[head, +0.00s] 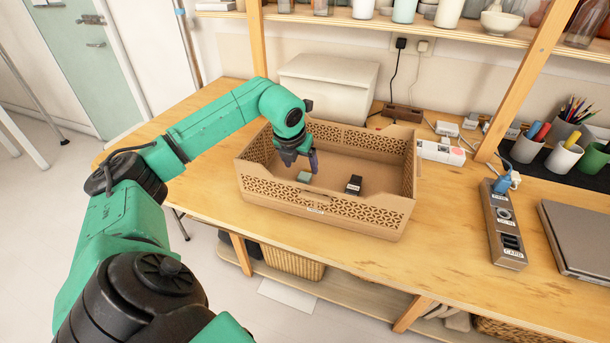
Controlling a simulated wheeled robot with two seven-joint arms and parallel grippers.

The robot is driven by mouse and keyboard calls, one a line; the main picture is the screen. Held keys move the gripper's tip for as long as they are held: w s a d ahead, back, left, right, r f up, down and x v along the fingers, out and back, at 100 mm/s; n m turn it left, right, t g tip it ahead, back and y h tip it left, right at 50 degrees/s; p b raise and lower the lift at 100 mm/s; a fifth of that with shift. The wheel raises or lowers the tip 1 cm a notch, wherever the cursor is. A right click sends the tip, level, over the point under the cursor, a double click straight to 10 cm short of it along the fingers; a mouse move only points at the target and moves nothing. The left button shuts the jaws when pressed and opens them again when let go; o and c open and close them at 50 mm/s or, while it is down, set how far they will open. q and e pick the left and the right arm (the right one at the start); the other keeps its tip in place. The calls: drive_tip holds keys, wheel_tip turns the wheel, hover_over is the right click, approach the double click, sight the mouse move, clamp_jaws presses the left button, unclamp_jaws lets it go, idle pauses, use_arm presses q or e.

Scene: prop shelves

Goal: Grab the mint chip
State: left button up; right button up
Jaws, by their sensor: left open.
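The mint chip (304,177) is a small mint-green block lying on the floor of a brown cardboard box (325,205) with patterned cut-out sides. My left gripper (300,165) reaches down into the box from the left and is open, pointing downward just above and beside the mint chip. I cannot tell whether its fingers touch the chip. A small black block (354,184) with a white label lies in the box to the right of the chip. My right gripper is not in view.
The box stands on a wooden table (465,280). A white bin (325,90) is behind it. A power strip (440,152), a grey device (503,225), a laptop (580,235) and pen cups (562,158) are to the right. A shelf (400,25) overhangs the back.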

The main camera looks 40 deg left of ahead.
sight(304, 175)
use_arm(q)
drive_tip(key=p+x, duration=0.1)
drive_tip(key=x, duration=0.4)
drive_tip(key=shift+f, duration=0.2)
drive_tip(key=shift+r, duration=0.1)
clamp_jaws()
